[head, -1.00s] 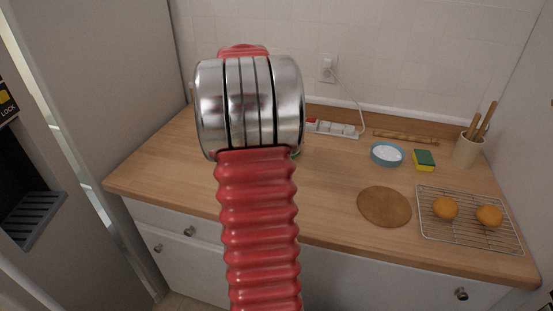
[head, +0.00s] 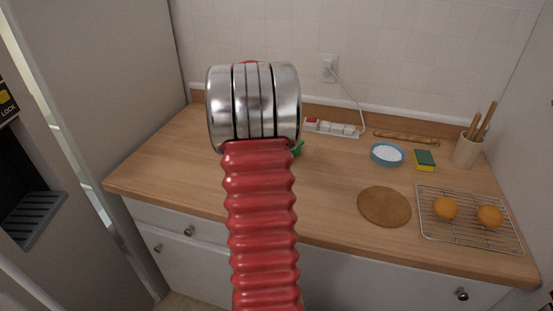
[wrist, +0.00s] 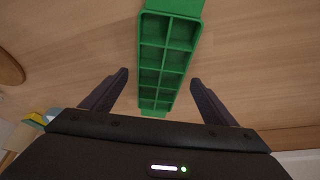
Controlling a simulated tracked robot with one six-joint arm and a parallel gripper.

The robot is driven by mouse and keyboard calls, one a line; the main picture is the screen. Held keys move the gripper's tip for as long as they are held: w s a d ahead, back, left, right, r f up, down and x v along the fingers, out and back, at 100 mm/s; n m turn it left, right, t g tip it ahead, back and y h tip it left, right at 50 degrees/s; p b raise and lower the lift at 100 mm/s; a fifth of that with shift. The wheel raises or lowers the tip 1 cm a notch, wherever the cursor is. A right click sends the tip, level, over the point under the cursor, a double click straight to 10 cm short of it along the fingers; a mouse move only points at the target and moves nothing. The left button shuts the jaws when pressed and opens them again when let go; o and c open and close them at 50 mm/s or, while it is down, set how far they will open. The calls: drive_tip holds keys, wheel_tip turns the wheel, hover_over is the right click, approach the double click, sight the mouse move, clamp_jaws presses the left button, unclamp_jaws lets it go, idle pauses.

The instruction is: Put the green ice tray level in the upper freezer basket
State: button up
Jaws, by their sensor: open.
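The green ice tray (wrist: 167,50) lies on the wooden counter in the wrist view, its compartments facing up. Only a small green edge of it (head: 298,149) shows in the head view, behind my arm. My gripper (wrist: 158,80) is open in the wrist view. Its two dark fingers stand apart on either side of the tray's near part, with gaps to both sides. I cannot tell how high the fingers are above the counter. In the head view my gripper is hidden behind my arm. The freezer basket is not in view.
A tall fridge (head: 105,80) with a dispenser stands at the left. On the counter are a power strip (head: 332,128), blue bowl (head: 387,154), sponge (head: 424,160), round brown board (head: 384,206), wire rack (head: 465,235) with two orange buns, and utensil crock (head: 467,149). The left counter is clear.

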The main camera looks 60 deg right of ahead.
drive_tip(key=shift+x, duration=0.75)
drive_tip(key=shift+c, duration=0.3)
drive_tip(key=c, duration=1.4)
drive_tip(key=shift+r, duration=0.15)
wheel_tip(320, 180, up, 10)
drive_tip(key=shift+f, duration=0.1)
drive_tip(key=shift+a, duration=0.1)
idle(0.3)
